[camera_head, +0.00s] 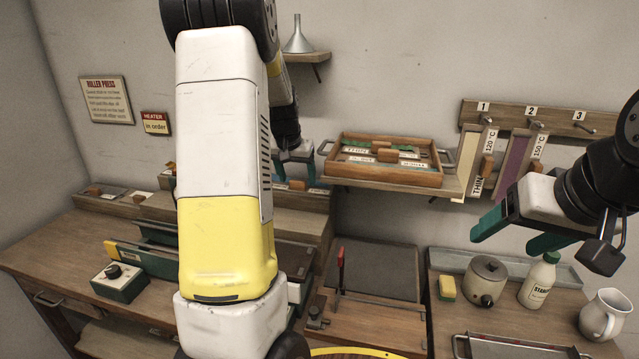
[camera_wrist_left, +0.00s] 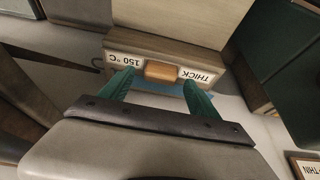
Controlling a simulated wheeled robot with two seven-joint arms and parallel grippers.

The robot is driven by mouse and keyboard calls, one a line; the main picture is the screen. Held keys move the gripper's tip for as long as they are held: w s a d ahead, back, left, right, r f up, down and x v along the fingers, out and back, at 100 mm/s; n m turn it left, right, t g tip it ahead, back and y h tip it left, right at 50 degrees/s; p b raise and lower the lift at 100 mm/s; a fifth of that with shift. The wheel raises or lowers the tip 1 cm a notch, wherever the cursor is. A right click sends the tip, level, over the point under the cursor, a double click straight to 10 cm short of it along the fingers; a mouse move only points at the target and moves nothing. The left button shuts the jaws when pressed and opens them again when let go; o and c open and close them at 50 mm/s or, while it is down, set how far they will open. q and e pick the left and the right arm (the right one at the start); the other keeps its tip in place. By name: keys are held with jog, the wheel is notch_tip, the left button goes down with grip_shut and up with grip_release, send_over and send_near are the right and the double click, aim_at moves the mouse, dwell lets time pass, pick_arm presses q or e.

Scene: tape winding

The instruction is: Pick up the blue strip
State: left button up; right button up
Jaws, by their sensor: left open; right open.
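In the left wrist view, a wooden head piece (camera_wrist_left: 205,56) carries an orange-brown knob (camera_wrist_left: 160,71) and two upside-down labels, "150 °C" and "THICK". A little blue (camera_wrist_left: 150,87) shows along its lower edge, and the rest of the blue strip is hidden. My left gripper (camera_wrist_left: 158,80) is open, with its teal fingers on either side of the knob; I cannot tell whether they touch it. In the head view my left gripper (camera_head: 295,172) is over the stepped wooden rack (camera_head: 308,222). My right gripper (camera_head: 513,235) is open and empty at the right.
A wooden tray (camera_head: 390,173) with strips sits on the wall shelf. Strips hang from numbered pegs (camera_head: 535,124). A red-handled board (camera_head: 375,270) is at centre. A jar (camera_head: 485,281), bottle (camera_head: 538,283) and pitcher (camera_head: 605,315) stand below my right gripper.

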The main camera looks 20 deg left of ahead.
pick_arm(q)
jog(key=shift+w+f, duration=0.2)
jog(key=shift+f, duration=0.4)
jog(key=c, duration=1.5)
jog(key=shift+c, duration=0.2)
jog(key=shift+r, duration=0.1)
jog(key=shift+s+r, duration=0.2)
jog(key=shift+r, duration=0.35)
notch_tip(320, 180, up, 6)
jog(key=shift+f, duration=0.2)
jog(key=s+d, duration=0.1)
jog(key=s, duration=1.8)
jog(key=shift+s, duration=0.3)
